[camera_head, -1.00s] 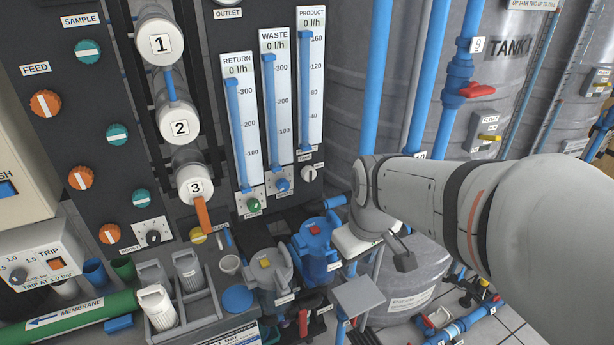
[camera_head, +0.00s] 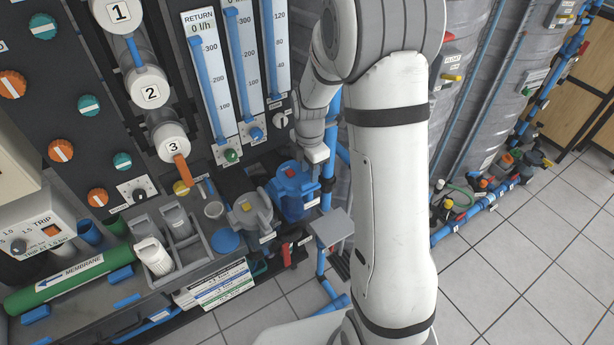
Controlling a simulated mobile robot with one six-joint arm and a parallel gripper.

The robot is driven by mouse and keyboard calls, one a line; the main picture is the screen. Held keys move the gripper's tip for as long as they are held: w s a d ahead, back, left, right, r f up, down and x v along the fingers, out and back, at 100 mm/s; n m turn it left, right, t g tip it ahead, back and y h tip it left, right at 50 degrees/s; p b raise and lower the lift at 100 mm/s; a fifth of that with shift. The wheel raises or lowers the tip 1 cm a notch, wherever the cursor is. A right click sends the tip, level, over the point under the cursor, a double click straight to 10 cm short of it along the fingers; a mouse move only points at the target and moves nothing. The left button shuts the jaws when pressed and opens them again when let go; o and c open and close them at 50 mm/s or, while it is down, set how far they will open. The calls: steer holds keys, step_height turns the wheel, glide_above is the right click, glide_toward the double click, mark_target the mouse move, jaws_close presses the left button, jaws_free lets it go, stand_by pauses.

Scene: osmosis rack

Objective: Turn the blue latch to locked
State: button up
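I cannot make out for certain which part is the blue latch. The white end of my arm, with my gripper (camera_head: 316,153), hangs just above and right of the blue housing. The fingers are too small and partly hidden, so I cannot see whether they are open or shut. I see no object held.
A grey flat plate (camera_head: 332,227) on a blue pipe stands below the gripper. Flow meters (camera_head: 210,70) and a dark valve panel (camera_head: 75,110) rise behind. Tiled floor (camera_head: 530,260) at right is open.

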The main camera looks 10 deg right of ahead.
mark_target(308, 182)
steer(key=shift+f, duration=2.2)
steer(key=shift+c, duration=0.3)
jaws_close()
steer(key=shift+a, duration=0.1)
